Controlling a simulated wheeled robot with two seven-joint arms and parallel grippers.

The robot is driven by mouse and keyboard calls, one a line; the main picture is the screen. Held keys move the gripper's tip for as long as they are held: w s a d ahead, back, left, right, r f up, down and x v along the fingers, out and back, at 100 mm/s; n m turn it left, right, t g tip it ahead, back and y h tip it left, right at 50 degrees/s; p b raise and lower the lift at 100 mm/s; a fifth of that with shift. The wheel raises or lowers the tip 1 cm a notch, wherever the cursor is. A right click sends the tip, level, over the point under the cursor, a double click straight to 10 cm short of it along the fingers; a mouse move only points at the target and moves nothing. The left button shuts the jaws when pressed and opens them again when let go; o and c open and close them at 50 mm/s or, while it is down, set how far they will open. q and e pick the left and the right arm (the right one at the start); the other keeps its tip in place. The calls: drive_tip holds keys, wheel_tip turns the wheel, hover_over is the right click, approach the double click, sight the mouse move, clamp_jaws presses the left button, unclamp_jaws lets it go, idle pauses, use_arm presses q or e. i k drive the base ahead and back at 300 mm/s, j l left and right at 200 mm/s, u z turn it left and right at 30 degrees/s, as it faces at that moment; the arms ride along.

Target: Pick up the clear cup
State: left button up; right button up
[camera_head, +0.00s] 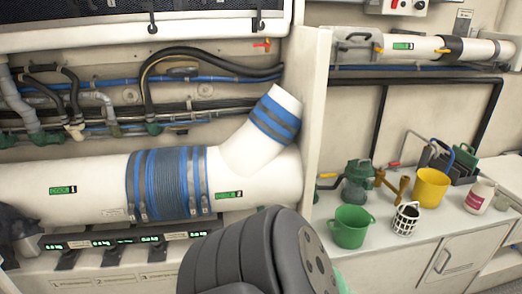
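I cannot make out a clear cup in the head view. A green bucket-like cup with a handle (351,227) stands at the front of the white counter (455,229). Right of it is a small white holder with dark openings (405,219). A yellow bucket (431,188) stands behind that. One of my dark arm links fills the bottom middle and hides the counter's near left part. A small teal patch shows at its right edge; I cannot tell what it is. Neither gripper's fingers are in view.
A white canister with a pink label (479,196) stands at the counter's right. A dark green device (357,182) and a brass fitting (401,187) stand behind the cups. A wall panel (315,130) borders the counter's left. Large white pipes (90,187) run left.

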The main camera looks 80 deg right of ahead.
sight(503, 204)
drive_tip(key=z, duration=4.5)
drive_tip(key=i+l+u, duration=0.25)
drive_tip(key=i+l, duration=1.85)
